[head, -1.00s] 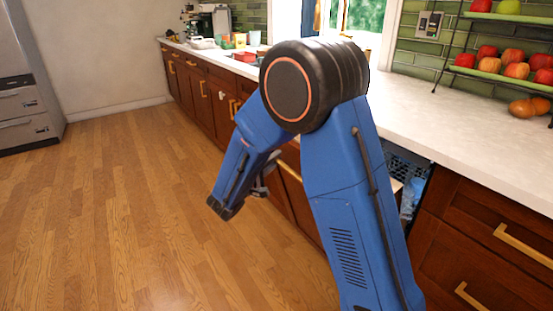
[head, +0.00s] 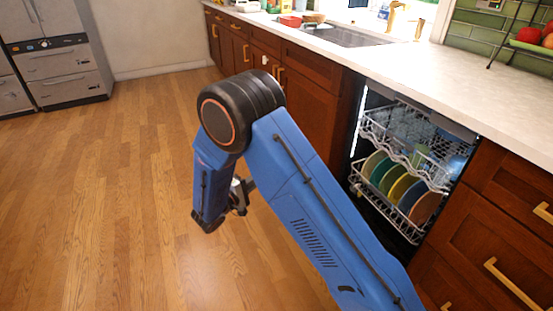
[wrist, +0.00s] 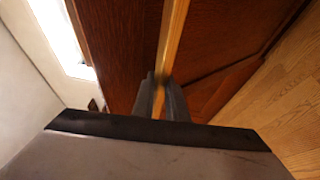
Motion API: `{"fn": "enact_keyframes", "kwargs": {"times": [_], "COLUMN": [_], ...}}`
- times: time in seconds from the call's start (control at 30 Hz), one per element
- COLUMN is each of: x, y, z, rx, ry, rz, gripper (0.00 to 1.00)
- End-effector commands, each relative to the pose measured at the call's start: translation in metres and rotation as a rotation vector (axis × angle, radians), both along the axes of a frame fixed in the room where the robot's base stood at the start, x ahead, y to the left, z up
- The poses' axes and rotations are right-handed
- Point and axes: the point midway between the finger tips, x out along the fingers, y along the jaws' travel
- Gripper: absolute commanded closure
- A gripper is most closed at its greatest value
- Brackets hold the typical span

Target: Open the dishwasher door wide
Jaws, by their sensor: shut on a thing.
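The dishwasher (head: 458,128) stands open under the counter at the right of the head view. Its upper rack (head: 385,128) and lower rack (head: 405,230), which holds several coloured plates (head: 388,180), show inside. The door is not clearly visible in the head view; my blue arm covers the area in front of the racks. My gripper (head: 240,194) hangs left of the opening, partly hidden by my arm. In the wrist view, my gripper (wrist: 164,98) is shut on a gold handle bar (wrist: 174,35) in front of a dark red wooden panel (wrist: 125,45).
Wooden cabinets (head: 300,85) with gold handles line the wall on both sides of the dishwasher. A pale counter (head: 490,95) runs above, with a sink (head: 345,36). The wooden floor (head: 110,200) at left is clear.

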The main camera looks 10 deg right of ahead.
Motion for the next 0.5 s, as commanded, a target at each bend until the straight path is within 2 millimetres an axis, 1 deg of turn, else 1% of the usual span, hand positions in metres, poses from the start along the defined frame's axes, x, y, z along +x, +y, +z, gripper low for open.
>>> {"fn": "enact_keyframes", "kwargs": {"times": [0.03,0.1,0.3,0.5], "x": [-0.003,-0.007,-0.016,-0.024], "y": [0.008,0.020,0.048,0.071], "z": [-0.016,-0.032,-0.075,-0.116], "rx": [-0.002,-0.004,-0.001,-0.001], "ry": [0.006,0.007,0.008,0.008], "rz": [-0.002,-0.001,-0.003,-0.004], "gripper": [1.00,1.00,1.00,1.00]}}
